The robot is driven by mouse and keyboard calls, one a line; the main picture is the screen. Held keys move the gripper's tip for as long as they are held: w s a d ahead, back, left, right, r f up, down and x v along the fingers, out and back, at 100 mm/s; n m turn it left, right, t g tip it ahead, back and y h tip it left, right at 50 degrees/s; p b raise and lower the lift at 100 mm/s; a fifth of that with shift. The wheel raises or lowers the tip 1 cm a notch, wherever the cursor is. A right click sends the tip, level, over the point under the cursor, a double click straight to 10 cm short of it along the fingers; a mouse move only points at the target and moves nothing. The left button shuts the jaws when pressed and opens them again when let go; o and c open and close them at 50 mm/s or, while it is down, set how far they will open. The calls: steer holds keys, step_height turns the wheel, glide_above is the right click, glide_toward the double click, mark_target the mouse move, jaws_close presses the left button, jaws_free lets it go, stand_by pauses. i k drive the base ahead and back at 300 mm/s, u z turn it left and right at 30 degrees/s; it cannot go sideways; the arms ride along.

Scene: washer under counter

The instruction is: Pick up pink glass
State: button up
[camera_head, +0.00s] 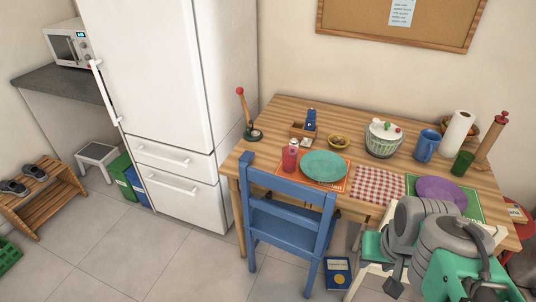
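A pinkish-red glass (290,160) stands upright on the wooden table (360,127), near its left front edge. It is just left of a teal plate (324,165), at the edge of an orange placemat (312,184). The top of a blue chair's back is close in front of it. My grey and green arm is at the lower right, in front of the table's right side, well away from the glass. A dark end piece that may be my gripper (394,287) points down there. Its fingers cannot be made out.
A blue chair (290,214) blocks the table's front left. A green mug (462,162), blue pitcher (427,145), paper towel roll (457,134) and salad spinner (383,141) stand on the table. A fridge (160,80) is to the left.

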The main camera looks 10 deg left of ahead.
mark_target(290, 152)
steer(key=u, duration=0.7)
steer(key=i, duration=0.65)
steer(key=u, duration=0.75)
steer(key=i, duration=0.55)
